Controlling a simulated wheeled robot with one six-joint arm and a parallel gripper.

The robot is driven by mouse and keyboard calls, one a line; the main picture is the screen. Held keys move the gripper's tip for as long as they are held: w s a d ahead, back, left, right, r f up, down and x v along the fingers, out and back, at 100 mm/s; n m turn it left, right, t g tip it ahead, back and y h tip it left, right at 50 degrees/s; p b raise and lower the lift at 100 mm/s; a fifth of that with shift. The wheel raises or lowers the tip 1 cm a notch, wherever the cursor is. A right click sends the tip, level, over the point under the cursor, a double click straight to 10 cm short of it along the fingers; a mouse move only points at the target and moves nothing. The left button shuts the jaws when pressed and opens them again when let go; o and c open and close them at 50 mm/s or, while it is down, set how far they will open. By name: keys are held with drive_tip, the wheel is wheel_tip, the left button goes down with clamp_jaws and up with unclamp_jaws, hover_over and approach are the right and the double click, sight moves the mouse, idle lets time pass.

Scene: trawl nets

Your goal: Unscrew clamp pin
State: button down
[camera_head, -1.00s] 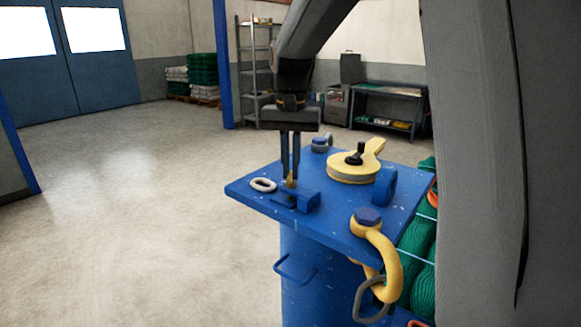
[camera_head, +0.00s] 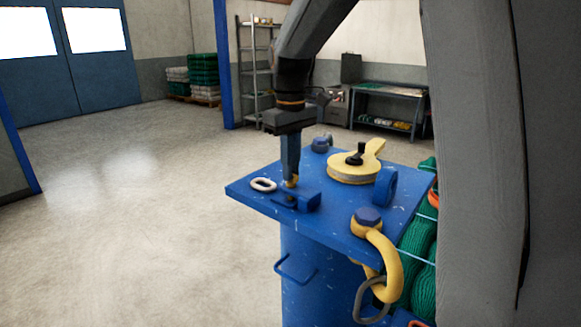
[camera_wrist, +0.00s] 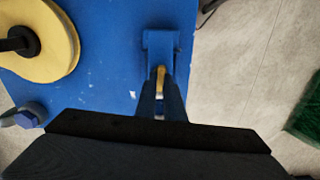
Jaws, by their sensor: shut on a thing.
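The clamp pin (camera_head: 292,182) is a small yellow piece standing at a blue clamp block (camera_head: 308,200) near the left front edge of the blue stand top. My gripper (camera_head: 290,180) points straight down over it, and its fingers are shut on the pin. In the wrist view the yellow pin (camera_wrist: 160,76) shows between the two dark fingertips (camera_wrist: 161,90), right by the blue clamp block (camera_wrist: 160,48). The fingers hide the lower part of the pin, so its thread is not visible.
A pale oval ring (camera_head: 263,185) lies left of the clamp. A yellow disc with a black knob (camera_head: 352,172), a blue upright lug (camera_head: 385,187) and a yellow shackle (camera_head: 386,262) are to the right. Green netting (camera_head: 415,250) hangs beside the stand. The floor at left is clear.

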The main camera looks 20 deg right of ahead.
drive_tip(key=n, duration=0.7)
drive_tip(key=shift+s+f, duration=0.1)
drive_tip(key=n, duration=0.6)
drive_tip(key=shift+n, duration=0.3)
drive_tip(key=n, duration=0.7)
drive_tip(key=shift+s+f, duration=0.1)
drive_tip(key=shift+s, duration=0.05)
drive_tip(key=n, duration=0.6)
drive_tip(key=shift+n, duration=0.4)
drive_tip(key=c, duration=1.9)
unclamp_jaws()
drive_tip(key=shift+o, duration=0.2)
